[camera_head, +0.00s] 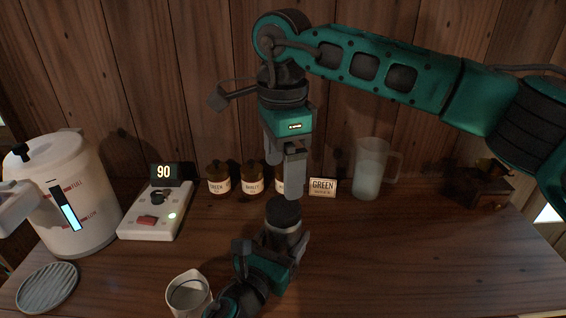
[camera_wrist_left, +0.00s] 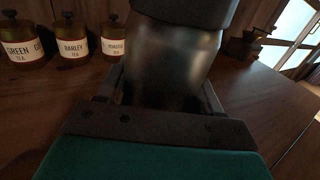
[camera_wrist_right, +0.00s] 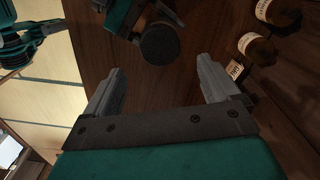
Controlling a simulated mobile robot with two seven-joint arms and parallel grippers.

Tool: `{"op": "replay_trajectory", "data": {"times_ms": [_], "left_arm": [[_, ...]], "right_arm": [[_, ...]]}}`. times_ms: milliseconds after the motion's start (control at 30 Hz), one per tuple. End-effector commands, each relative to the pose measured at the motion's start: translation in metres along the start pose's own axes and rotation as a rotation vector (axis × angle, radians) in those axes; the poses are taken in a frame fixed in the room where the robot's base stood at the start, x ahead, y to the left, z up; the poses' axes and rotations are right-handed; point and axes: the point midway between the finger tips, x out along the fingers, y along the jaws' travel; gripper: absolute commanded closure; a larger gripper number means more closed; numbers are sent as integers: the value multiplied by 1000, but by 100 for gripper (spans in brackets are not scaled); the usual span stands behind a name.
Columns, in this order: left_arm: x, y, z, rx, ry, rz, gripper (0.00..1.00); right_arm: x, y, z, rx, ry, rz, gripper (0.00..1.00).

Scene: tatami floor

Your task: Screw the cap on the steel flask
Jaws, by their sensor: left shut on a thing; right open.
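The steel flask (camera_head: 292,236) stands upright at the middle of the table, with its dark round cap (camera_head: 283,211) on top. I cannot tell how tightly the cap sits. My left gripper (camera_head: 277,250) is shut around the flask body, which also shows between its fingers in the left wrist view (camera_wrist_left: 168,65). My right gripper (camera_head: 284,178) points down, open and empty, just above the cap and apart from it. In the right wrist view the cap (camera_wrist_right: 160,44) lies beyond the open fingertips, roughly midway between them.
A pitcher (camera_head: 369,170) is back right. A white cup (camera_head: 189,294) is front left, near a scale-like device (camera_head: 156,214) and a white kettle (camera_head: 75,185).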

Motion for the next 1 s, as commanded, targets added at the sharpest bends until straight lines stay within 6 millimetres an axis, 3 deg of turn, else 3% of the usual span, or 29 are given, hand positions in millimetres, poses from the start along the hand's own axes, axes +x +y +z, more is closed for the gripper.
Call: {"op": "replay_trajectory", "data": {"times_ms": [567, 1000], "left_arm": [[0, 0, -1, -2, 2, 0, 100], [0, 0, -1, -2, 2, 0, 100]], "right_arm": [[5, 0, 0, -60, 0, 2, 11], [67, 0, 0, -59, 0, 3, 11]]}}
